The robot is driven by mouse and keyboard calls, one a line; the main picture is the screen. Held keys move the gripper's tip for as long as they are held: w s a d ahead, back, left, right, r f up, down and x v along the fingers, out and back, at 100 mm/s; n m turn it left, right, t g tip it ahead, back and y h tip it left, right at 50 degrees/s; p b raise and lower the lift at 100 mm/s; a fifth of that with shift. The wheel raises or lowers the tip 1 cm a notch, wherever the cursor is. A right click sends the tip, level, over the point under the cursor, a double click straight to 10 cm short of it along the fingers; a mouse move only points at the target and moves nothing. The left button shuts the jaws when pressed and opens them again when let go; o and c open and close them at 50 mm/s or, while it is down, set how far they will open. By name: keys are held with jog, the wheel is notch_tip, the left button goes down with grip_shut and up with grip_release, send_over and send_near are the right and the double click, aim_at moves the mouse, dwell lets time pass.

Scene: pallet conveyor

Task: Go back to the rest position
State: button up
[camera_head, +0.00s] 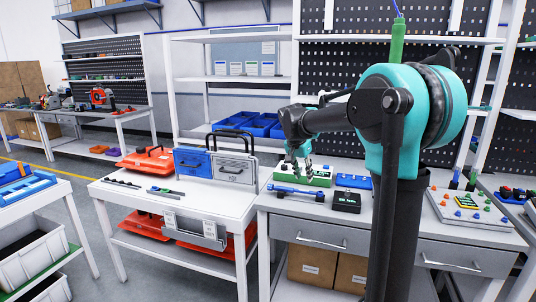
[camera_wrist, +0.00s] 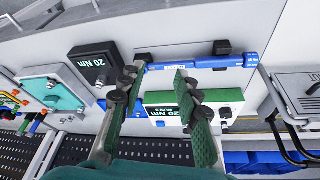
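My gripper (camera_head: 298,172) hangs over the workbench, just above the green-and-white box (camera_head: 318,177). In the wrist view my gripper (camera_wrist: 158,82) has its two fingers spread apart, with nothing held between them. Beyond the fingertips a blue bar-shaped tool (camera_wrist: 236,62) lies on the bench; it also shows in the head view (camera_head: 292,191). The green box marked 20 Nm (camera_wrist: 225,97) is partly hidden behind the right finger. A black box marked 20 Nm (camera_wrist: 88,62) is left of the left finger.
The black box (camera_head: 346,202) and a blue case (camera_head: 353,181) share the bench. A grey panel (camera_head: 465,212) with coloured parts is at right. Toolboxes (camera_head: 232,168) stand on the left table. Shelves and a pegboard rise behind. Floor between the left tables is clear.

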jog(key=s+d+f+n+y, duration=0.1)
jog(key=s+d+f+n, duration=0.1)
jog(key=s+f, duration=0.5)
jog(key=s+d+f+n, duration=0.2)
jog(key=s+f, duration=0.5)
jog(key=s, duration=0.7)
jog(key=s+d+f+n+t+y, duration=0.1)
jog(key=s+f+n, duration=0.2)
jog(key=s+f, duration=0.4)
jog(key=s, duration=0.4)
jog(key=shift+d+n+y, duration=0.3)
jog(key=shift+d+n, duration=0.1)
